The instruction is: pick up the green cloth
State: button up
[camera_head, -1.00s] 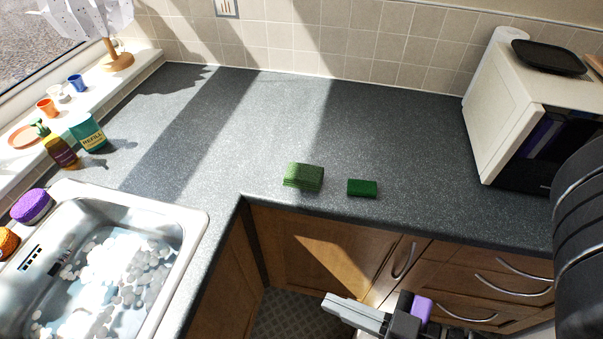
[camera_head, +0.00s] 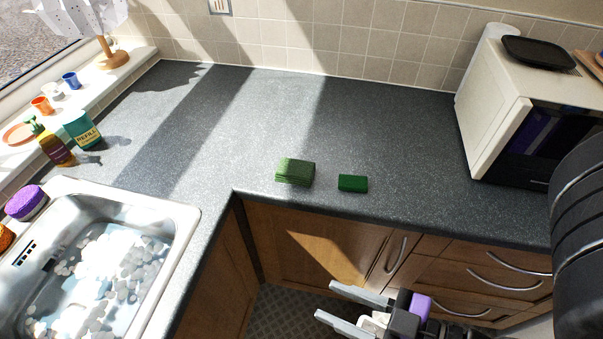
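The green cloth (camera_head: 295,171) looks like a folded, layered stack lying on the grey worktop, close to its front edge near the inner corner. A smaller, darker green block (camera_head: 353,184) lies just to its right, with a gap between them. My gripper (camera_head: 325,299) is at the bottom of the view, in front of the cupboards and apart from the cloth. Its two pale fingers are spread and point left, with nothing between them.
A sink (camera_head: 185,215) with white bubbles is at the lower left. A green refill pack (camera_head: 82,130) and a dark bottle (camera_head: 56,149) stand at the left. A microwave (camera_head: 490,90) stands at the right. The worktop (camera_head: 390,130) behind the cloth is clear.

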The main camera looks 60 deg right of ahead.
aim_at(289, 171)
jog(key=k+z, duration=0.1)
jog(key=k, duration=0.5)
jog(key=k+l+z, duration=0.15)
jog(key=k, duration=0.4)
jog(key=j+z, duration=0.1)
jog(key=z, duration=1.75)
jog(key=j, duration=0.6)
jog(key=k+j+z, duration=0.1)
jog(key=j, duration=1.05)
jog(key=k+j+z, duration=0.1)
jog(key=j, duration=0.5)
jog(key=k+j, duration=0.15)
jog(key=j, duration=0.4)
jog(key=j+z, duration=0.1)
jog(key=j, duration=0.5)
jog(key=k, duration=0.05)
